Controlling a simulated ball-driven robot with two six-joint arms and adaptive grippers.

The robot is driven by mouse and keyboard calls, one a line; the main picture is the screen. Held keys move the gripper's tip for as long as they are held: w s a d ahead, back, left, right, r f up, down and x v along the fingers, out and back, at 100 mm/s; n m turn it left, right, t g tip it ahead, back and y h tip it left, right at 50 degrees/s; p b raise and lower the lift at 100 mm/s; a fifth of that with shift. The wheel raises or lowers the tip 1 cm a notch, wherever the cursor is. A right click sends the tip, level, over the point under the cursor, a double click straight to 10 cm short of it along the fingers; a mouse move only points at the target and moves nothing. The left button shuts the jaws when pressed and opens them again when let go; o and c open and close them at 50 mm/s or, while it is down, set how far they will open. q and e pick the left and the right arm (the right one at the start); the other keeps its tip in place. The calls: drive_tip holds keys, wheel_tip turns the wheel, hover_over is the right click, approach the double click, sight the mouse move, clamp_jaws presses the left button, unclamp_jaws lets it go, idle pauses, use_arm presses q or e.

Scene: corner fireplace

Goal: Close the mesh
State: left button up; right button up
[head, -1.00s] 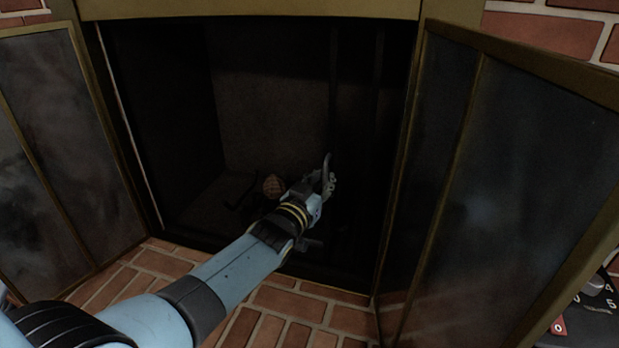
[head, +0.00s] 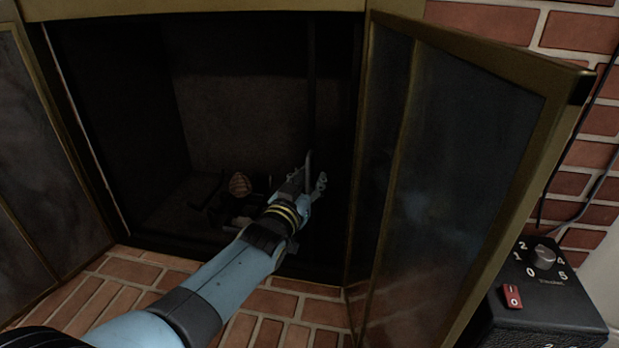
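The fireplace mesh (head: 337,95) is a very dark hanging curtain, seen as faint vertical folds at the right side of the firebox opening. The middle of the opening looks uncovered, with the back wall showing. My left gripper (head: 314,178) reaches into the opening from the lower left, its fingers pointing up beside the lower part of the mesh's left edge. The fingers are small and dark against the firebox, so I cannot tell whether they grip the mesh. My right gripper is out of view.
A brass-framed glass door (head: 455,170) stands swung outward on the right; another (head: 35,170) stands open on the left. A brown pinecone-like object (head: 240,184) lies inside the firebox. A black control box (head: 545,290) with a knob and red switch stands at lower right. Brick hearth lies below.

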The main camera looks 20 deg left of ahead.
use_arm(q)
drive_tip(key=shift+o, duration=0.6)
drive_tip(key=shift+a+r, duration=0.1)
drive_tip(key=s+a, duration=0.1)
drive_tip(key=s, duration=1)
drive_tip(key=shift+s+a, duration=0.3)
drive_tip(key=shift+s, duration=0.1)
